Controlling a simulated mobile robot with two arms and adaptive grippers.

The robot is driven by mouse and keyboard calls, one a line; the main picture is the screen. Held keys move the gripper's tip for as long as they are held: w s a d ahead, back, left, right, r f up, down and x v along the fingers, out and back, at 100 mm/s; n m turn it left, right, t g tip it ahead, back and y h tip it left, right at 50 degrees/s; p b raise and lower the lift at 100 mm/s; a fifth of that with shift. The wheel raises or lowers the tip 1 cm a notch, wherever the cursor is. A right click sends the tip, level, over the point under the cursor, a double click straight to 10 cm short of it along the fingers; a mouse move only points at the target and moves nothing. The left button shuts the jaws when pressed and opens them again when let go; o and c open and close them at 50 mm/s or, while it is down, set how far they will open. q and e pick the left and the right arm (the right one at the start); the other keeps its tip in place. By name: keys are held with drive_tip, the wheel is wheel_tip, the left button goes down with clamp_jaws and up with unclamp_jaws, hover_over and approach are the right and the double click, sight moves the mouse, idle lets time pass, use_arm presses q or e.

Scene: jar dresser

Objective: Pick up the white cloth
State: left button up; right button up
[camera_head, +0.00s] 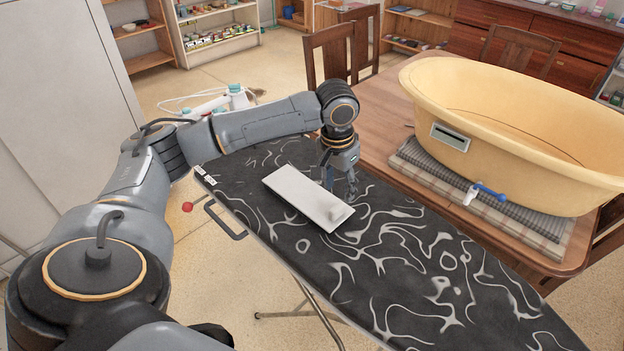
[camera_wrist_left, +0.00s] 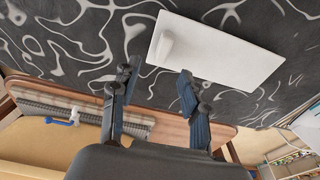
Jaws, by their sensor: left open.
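A small white roll or folded piece, likely the white cloth (camera_head: 339,212), lies on the near right end of a flat white rectangular tray or board (camera_head: 295,189). In the left wrist view the small white piece (camera_wrist_left: 166,46) sits near the left end of the white slab (camera_wrist_left: 240,58). My left gripper (camera_head: 342,188) points down beside and partly over the slab, close to the cloth. Its two fingers (camera_wrist_left: 158,72) are spread apart with nothing between them. Whether a fingertip touches the slab is unclear. My right gripper is out of view.
The slab lies on a black and white patterned ironing board (camera_head: 410,285). A wooden table (camera_head: 385,130) stands behind, holding a yellow tub (camera_head: 510,130) on folded checked cloths (camera_head: 490,205). Chairs (camera_head: 343,55) stand behind the table. The board's front right part is clear.

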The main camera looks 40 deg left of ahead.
sight(337, 207)
use_arm(q)
drive_tip(key=f, duration=0.2)
drive_tip(key=shift+w+f, duration=0.2)
drive_tip(key=shift+f, duration=0.1)
drive_tip(key=shift+w+f, duration=0.1)
drive_tip(key=shift+f, duration=0.5)
drive_tip(key=f+p, duration=0.1)
drive_tip(key=f, duration=0.3)
drive_tip(key=shift+a+f, duration=0.15)
drive_tip(key=shift+a, duration=0.05)
drive_tip(key=shift+f, duration=0.2)
drive_tip(key=shift+w, duration=0.1)
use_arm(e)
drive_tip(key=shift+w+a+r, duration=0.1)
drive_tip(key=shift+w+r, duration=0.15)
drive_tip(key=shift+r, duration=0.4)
use_arm(q)
clamp_jaws()
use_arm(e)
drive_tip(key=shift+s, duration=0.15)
